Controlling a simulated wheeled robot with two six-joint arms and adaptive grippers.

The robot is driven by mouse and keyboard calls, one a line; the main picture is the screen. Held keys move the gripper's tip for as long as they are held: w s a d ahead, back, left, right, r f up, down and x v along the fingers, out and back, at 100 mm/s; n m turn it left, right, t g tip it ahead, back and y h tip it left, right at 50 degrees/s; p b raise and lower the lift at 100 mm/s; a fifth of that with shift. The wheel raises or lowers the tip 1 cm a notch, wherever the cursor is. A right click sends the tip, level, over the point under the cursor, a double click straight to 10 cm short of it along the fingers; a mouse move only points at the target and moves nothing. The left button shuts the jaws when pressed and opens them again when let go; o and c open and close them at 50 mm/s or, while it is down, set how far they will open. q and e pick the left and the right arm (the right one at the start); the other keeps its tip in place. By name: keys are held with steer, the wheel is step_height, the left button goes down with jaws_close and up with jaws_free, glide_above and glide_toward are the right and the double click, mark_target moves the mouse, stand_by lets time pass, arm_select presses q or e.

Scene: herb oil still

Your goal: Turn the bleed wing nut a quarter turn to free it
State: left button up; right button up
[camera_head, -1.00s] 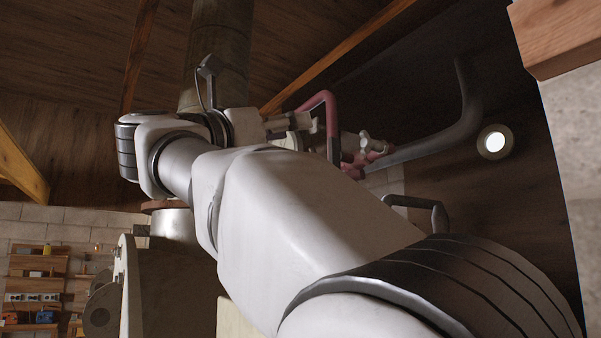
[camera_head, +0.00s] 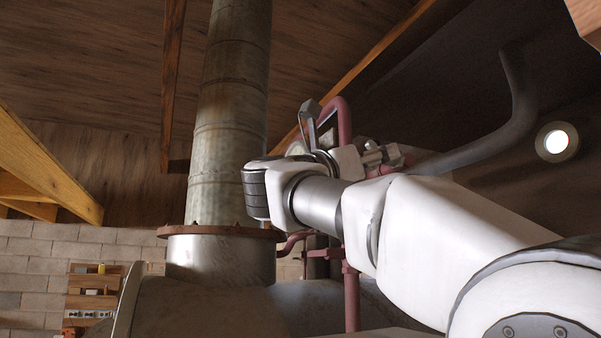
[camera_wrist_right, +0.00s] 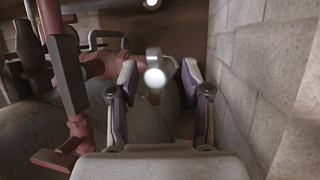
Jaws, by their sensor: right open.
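My right gripper (camera_head: 373,157) points right at the red pipework in the head view, beside a small pale winged piece on a red fitting that looks like the bleed wing nut (camera_head: 393,153). The gripper partly overlaps it. In the right wrist view the two fingers stand apart, with the gap between their tips (camera_wrist_right: 158,72) open. A grey piece with a bright round end (camera_wrist_right: 154,66) shows in that gap, probably the wing nut. No finger visibly touches it, and its wings cannot be made out. My left gripper is out of view.
Red pipes (camera_head: 351,295) run close around the right gripper. A large metal flue (camera_head: 231,110) rises from the still behind my wrist. A dark curved pipe (camera_head: 518,100) stands right. In the wrist view a block wall (camera_wrist_right: 265,85) lies close on the right.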

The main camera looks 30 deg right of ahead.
steer(key=shift+d+f, duration=0.15)
steer(key=shift+d, duration=0.5)
steer(key=shift+a+r, duration=0.2)
steer(key=shift+a, duration=0.8)
jaws_close()
steer(key=shift+d, duration=0.15)
